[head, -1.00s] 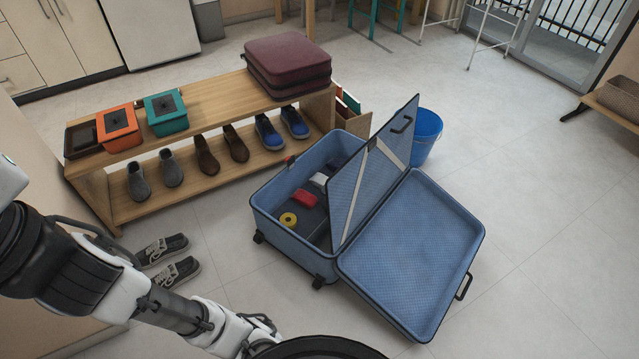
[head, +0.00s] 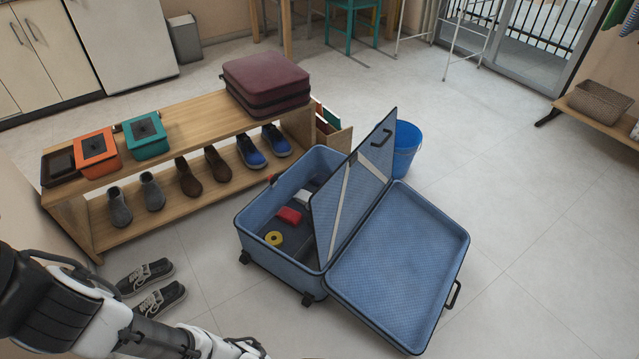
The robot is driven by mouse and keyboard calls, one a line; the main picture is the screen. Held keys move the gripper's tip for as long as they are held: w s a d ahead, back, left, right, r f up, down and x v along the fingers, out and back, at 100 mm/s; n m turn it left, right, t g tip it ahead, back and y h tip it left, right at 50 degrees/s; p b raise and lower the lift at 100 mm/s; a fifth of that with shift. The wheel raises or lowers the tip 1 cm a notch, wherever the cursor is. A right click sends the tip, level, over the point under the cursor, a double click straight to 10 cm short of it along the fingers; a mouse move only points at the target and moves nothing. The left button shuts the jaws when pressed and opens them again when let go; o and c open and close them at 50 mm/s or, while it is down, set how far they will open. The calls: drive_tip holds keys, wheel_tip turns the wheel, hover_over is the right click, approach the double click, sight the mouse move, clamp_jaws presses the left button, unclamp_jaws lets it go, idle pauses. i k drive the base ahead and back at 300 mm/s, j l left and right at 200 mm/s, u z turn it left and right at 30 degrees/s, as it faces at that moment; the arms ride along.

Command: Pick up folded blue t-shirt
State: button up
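I cannot make out a folded blue t-shirt in the head view. An open blue suitcase (head: 400,268) lies on the floor, its lid spread to the right and a divider panel (head: 352,190) standing up between the halves. In its left half are a yellow roll (head: 274,239), a red item (head: 289,216) and a small white item (head: 303,198); part of the inside is hidden by the panel. My arm reaches in from the lower left. My gripper's fingertips do not show, and its end runs out at the bottom edge.
A wooden shoe bench (head: 185,118) holds boxes, a maroon case (head: 266,82) and several shoes. Black sneakers (head: 160,299) lie on the floor near my arm. A blue bucket (head: 405,150) stands behind the suitcase. The floor at right is clear, with a basket (head: 600,103) on a bench beyond.

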sight(318, 180)
drive_tip(key=i+l+z, duration=0.15)
drive_tip(key=l+z, duration=0.15)
drive_tip(key=l, duration=0.2)
drive_tip(key=i+l+z, duration=0.15)
drive_tip(key=l+z, duration=0.15)
drive_tip(key=l, duration=0.15)
drive_tip(key=i+l+z, duration=0.3)
drive_tip(key=l, duration=0.15)
drive_tip(key=i+l+z, duration=0.6)
drive_tip(key=i, duration=0.15)
drive_tip(key=i+l+z, duration=0.3)
drive_tip(key=i, duration=0.15)
drive_tip(key=i+l+u, duration=0.1)
drive_tip(key=i+u, duration=0.3)
drive_tip(key=i, duration=0.75)
drive_tip(key=i+u, duration=0.3)
drive_tip(key=i, duration=0.3)
drive_tip(key=i+l+u, duration=0.1)
drive_tip(key=i+u, duration=0.2)
drive_tip(key=i, duration=0.25)
drive_tip(key=i+u, duration=0.5)
drive_tip(key=u, duration=0.2)
drive_tip(key=i+l+u, duration=0.15)
drive_tip(key=u, duration=0.15)
drive_tip(key=i+l, duration=0.05)
drive_tip(key=i, duration=0.05)
